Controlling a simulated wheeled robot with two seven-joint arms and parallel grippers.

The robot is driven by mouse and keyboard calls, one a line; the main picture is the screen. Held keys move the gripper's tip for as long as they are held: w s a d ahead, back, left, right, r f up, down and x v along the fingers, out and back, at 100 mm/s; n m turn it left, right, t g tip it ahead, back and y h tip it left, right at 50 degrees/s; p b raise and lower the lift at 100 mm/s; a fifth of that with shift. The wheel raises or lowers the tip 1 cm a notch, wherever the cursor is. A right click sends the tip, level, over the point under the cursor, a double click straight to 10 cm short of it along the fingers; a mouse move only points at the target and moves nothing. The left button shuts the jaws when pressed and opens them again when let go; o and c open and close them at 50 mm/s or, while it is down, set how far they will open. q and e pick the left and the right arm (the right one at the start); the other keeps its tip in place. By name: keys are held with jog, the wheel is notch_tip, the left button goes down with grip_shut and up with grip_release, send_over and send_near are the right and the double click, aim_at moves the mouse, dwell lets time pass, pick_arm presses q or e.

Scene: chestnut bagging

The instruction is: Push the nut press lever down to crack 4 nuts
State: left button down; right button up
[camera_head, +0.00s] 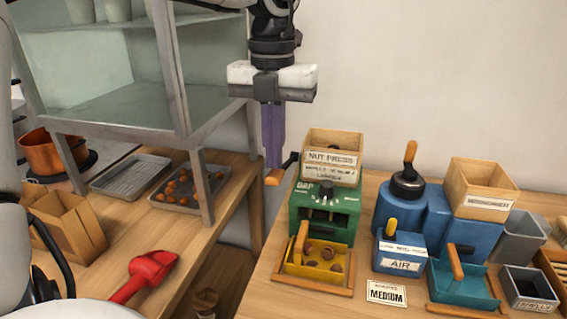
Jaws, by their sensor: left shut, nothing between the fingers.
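The green nut press (324,207) stands on the right-hand table, with a wooden hopper (333,143) labelled "NUT PRESS" on top. Its lever (289,160) sticks out on the left side and ends in an orange handle (273,178). A yellow tray (318,266) with several brown nuts (326,253) sits at the front of the press. My left gripper (273,166) points down with its purple fingers shut and empty. The fingertips are just above the lever handle in the picture; I cannot tell whether they touch it. My right gripper is not in view.
A blue machine (398,207) with a black-and-orange handle and an "AIR" box (402,256) stand right of the press. A teal tray (463,284) and grey bins are farther right. The left table holds a red scoop (146,275), paper bags (66,225) and metal trays (131,175).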

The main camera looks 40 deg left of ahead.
pick_arm(q)
jog(key=shift+r, duration=0.1)
notch_tip(320, 180, up, 5)
jog(key=p, duration=0.4)
dwell(0.4)
